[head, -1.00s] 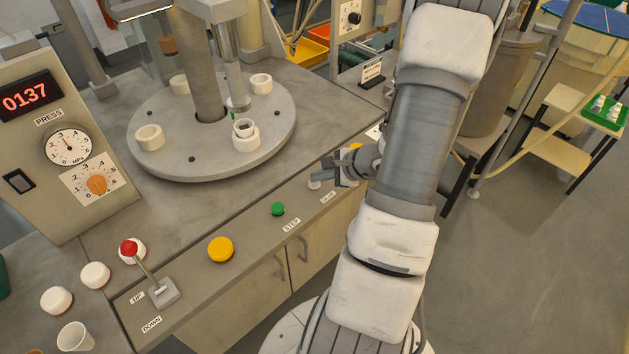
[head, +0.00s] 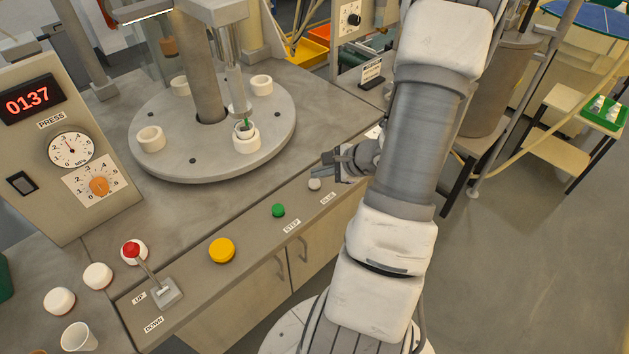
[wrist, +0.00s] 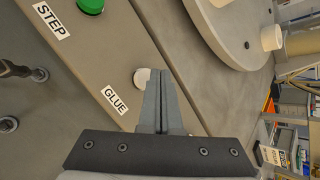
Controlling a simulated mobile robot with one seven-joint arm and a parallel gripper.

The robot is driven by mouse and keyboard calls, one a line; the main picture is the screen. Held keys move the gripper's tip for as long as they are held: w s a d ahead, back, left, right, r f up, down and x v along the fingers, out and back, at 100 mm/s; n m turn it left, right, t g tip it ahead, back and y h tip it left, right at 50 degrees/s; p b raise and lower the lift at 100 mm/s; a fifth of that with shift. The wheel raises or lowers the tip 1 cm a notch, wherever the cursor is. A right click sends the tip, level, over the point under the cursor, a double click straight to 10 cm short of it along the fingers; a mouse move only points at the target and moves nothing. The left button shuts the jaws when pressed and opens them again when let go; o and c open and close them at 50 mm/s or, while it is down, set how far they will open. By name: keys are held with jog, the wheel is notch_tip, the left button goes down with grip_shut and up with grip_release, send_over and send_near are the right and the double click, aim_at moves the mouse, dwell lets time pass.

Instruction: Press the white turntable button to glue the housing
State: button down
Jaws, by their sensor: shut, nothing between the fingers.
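The white button (head: 315,184) sits by the GLUE label on the console front. It also shows in the wrist view (wrist: 141,77), partly covered by my fingers. My gripper (head: 321,171) is shut and empty, its tips right beside and over the button. In the wrist view my closed fingers (wrist: 161,73) overlap the button's right edge; I cannot tell whether they touch it. The grey turntable (head: 205,165) carries several white ring-shaped housings. The front housing (head: 246,144) stands under the metal dispenser, with a thin green piece (head: 245,122) at its opening.
A green STEP button (head: 278,210), a yellow button (head: 222,250) and a red-knobbed lever (head: 150,268) line the console to the left. The press panel (head: 75,140) reads 0137. White caps and a cup (head: 79,337) lie at lower left.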

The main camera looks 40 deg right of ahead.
aim_at(319, 183)
jog(key=shift+r+p, duration=1.55)
jog(key=shift+r, duration=0.9)
